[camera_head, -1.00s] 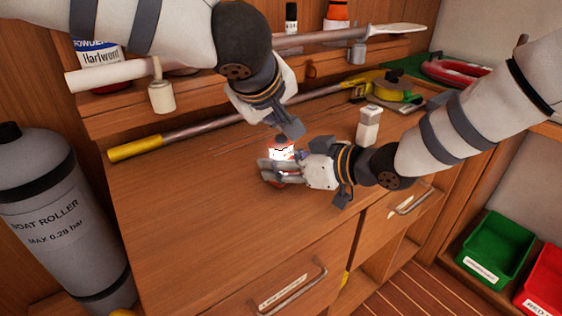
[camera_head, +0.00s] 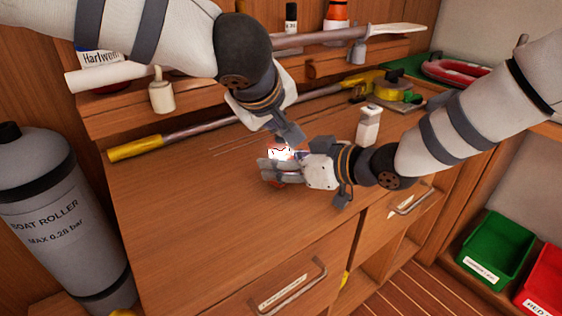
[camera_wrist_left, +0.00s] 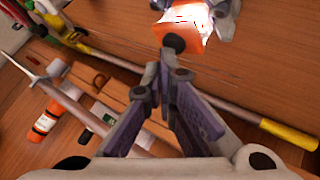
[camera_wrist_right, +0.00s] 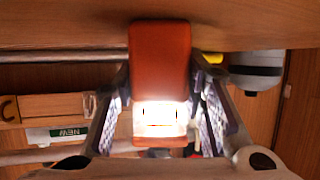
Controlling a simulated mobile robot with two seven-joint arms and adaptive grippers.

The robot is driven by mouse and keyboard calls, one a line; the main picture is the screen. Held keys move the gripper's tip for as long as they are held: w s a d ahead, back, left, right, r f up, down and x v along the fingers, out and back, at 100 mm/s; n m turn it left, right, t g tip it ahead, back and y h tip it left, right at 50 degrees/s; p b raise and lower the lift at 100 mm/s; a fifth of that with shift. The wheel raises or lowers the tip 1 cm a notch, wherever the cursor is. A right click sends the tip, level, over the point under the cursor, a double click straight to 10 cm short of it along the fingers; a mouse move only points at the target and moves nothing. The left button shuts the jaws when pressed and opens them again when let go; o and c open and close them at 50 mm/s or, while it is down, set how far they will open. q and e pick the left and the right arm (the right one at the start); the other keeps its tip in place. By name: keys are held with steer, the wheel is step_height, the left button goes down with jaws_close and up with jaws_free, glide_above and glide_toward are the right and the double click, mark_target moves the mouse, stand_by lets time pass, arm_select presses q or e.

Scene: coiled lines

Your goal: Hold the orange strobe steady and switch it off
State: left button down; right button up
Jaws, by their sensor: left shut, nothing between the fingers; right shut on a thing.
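The orange strobe glows brightly on the work surface, its lit white window (camera_head: 279,154) showing between my grippers. In the right wrist view its orange body (camera_wrist_right: 160,55) stands between the fingers. My right gripper (camera_head: 270,168) is shut on the strobe and covers much of it in the head view. My left gripper (camera_head: 290,139) is shut and empty, just above the strobe. In the left wrist view its fingertips (camera_wrist_left: 168,62) are right by a round black knob (camera_wrist_left: 174,43) at the strobe's orange end (camera_wrist_left: 188,32). I cannot tell whether they touch it.
A yellow-ended pole (camera_head: 135,148) lies along the back of the wooden worktop (camera_head: 180,215). A small white bottle (camera_head: 369,125) stands behind my right wrist. A shelf with bottles and a paddle runs behind. The front left of the worktop is clear.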

arm_select(q)
steer(key=shift+f, duration=0.2)
stand_by(0.4)
steer(key=shift+r, duration=0.1)
step_height(320, 180, up, 7)
stand_by(0.9)
steer(key=shift+r, duration=0.1)
arm_select(e)
steer(key=o, duration=1.3)
steer(key=shift+d, duration=0.1)
